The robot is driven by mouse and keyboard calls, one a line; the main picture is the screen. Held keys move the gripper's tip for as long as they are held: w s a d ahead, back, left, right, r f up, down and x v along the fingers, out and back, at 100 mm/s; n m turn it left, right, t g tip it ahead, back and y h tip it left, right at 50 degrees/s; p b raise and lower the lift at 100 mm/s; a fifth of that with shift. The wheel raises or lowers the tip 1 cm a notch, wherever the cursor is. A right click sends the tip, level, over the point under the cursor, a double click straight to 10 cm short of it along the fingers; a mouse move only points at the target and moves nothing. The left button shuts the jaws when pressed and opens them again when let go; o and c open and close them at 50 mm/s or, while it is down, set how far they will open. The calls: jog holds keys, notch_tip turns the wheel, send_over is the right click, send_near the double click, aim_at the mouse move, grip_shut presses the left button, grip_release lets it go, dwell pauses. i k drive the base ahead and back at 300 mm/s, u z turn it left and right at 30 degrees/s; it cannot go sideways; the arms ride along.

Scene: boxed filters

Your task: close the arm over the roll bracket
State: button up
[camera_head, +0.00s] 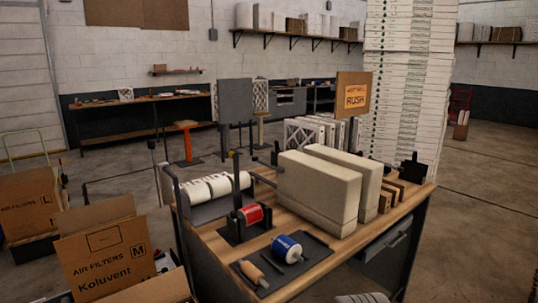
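A small dark bracket (232,232) stands on the wooden workbench (325,262), with a red roll (252,214) in it. A dark flat arm (236,180) stands upright at the bracket, its tip well above the roll, so it appears raised rather than lying over the roll. How it joins the bracket is too small to tell. My gripper is not in view. A pale grey shape (362,298) at the bottom edge may be part of me; I cannot tell.
A blue roll (287,248) and a wooden-handled tool (253,271) lie on a dark mat (312,266) in front. Two tall cream blocks (318,190) stand close right of the bracket. Open cardboard boxes (104,250) stand at left.

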aim_at(234, 156)
jog(key=z, duration=0.1)
jog(key=i, duration=0.65)
jog(key=u, duration=2.3)
